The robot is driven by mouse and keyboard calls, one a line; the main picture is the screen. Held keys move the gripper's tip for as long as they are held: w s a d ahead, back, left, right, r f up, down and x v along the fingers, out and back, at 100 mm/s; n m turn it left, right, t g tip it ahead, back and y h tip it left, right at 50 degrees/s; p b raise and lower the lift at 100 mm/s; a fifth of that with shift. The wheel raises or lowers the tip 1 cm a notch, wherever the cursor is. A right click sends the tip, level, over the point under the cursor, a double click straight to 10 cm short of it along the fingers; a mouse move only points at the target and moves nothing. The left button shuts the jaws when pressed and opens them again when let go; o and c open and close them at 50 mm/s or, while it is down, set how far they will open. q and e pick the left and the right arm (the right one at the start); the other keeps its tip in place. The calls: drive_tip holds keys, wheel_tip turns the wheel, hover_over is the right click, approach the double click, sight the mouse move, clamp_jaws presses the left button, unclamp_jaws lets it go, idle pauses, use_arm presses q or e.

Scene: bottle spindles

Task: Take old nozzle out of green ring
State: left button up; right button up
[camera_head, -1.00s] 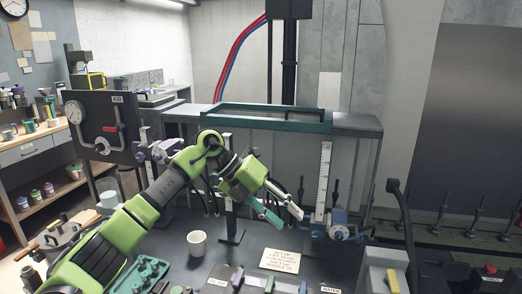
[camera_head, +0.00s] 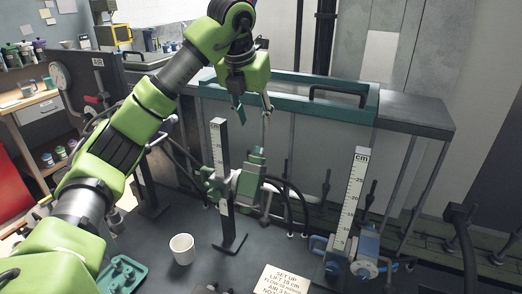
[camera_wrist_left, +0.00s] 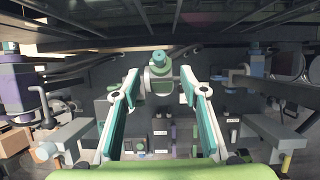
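A green clamp unit (camera_head: 238,186) is mounted by a ruler stand in the middle of the head view. An upright pale green part (camera_head: 254,163) rises from it; I cannot tell whether this is the old nozzle, or make out the ring's opening. My left gripper (camera_head: 254,112) points down above this unit, apart from it. In the left wrist view its fingers (camera_wrist_left: 162,92) are spread with nothing gripped, and a green and pale round-ended unit (camera_wrist_left: 159,76) shows just beyond the gap between them. My right gripper is not in view.
A white cup (camera_head: 182,249) and a written card (camera_head: 283,281) are on the dark bench. A blue unit with a ruler stand (camera_head: 353,205) is at right. A teal-edged shelf (camera_head: 300,98) runs behind the gripper. A teal tray (camera_head: 122,276) lies lower left.

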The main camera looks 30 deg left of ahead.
use_arm(q)
hover_over(257, 153)
drive_tip(key=f, duration=0.4)
drive_tip(key=shift+s+p, duration=0.3)
drive_tip(key=shift+p, duration=0.1)
drive_tip(key=shift+w+f, duration=0.2)
drive_tip(key=shift+f, duration=0.2)
drive_tip(key=shift+w+f+p, duration=0.15)
drive_tip(key=shift+f+p, duration=0.25)
drive_tip(key=shift+f, duration=0.1)
drive_tip(key=x, duration=0.1)
drive_tip(key=p+x, duration=0.1)
drive_tip(key=x, duration=0.1)
drive_tip(key=shift+a+f+p, duration=0.1)
drive_tip(key=shift+f+p, duration=0.15)
drive_tip(key=shift+p, duration=0.05)
drive_tip(key=shift+f, duration=0.45)
clamp_jaws()
